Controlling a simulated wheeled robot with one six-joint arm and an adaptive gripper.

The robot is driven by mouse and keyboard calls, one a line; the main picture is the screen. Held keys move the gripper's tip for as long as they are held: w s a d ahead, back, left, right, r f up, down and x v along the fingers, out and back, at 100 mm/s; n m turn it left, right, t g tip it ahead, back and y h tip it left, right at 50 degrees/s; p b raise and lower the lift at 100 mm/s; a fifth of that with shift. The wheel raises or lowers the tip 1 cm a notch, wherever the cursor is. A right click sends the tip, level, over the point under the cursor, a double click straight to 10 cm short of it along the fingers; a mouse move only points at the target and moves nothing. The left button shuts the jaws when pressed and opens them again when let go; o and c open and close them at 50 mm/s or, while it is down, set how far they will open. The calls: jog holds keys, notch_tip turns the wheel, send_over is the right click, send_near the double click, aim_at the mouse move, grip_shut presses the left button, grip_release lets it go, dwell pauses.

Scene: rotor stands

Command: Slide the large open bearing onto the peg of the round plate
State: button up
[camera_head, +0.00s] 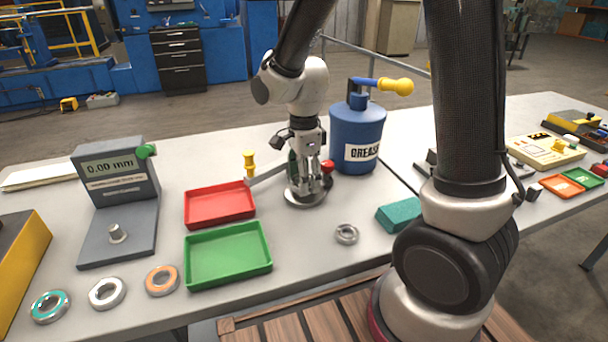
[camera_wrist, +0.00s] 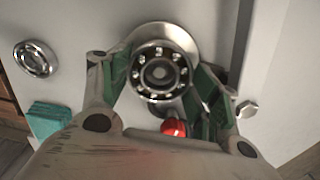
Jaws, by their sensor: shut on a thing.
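The large open bearing (camera_wrist: 138,77), a steel ring with bare balls showing, is between the green-padded fingers of my gripper (camera_wrist: 160,80). The gripper is shut on it. The round plate (camera_wrist: 183,38) is a shiny disc directly below the bearing. A round grey end, seemingly the peg (camera_wrist: 160,72), shows inside the bearing's bore; I cannot tell whether the bearing is above it or around it. In the head view my gripper (camera_head: 305,178) points down over the round plate (camera_head: 308,201), and its fingers mostly hide the bearing and peg.
A red knob (camera_head: 328,166) stands close beside the gripper. A blue grease can (camera_head: 348,145) is behind right; red (camera_head: 217,221) and green (camera_head: 190,262) trays are left. A small bearing (camera_head: 346,233) and teal block (camera_head: 398,215) lie front right. Several ring bearings (camera_head: 106,292) lie front left.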

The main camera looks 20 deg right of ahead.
jog(key=shift+f, duration=0.3)
dwell(0.4)
jog(key=shift+f, duration=0.25)
jog(key=o, duration=1.3)
jog(key=shift+r, duration=4.5)
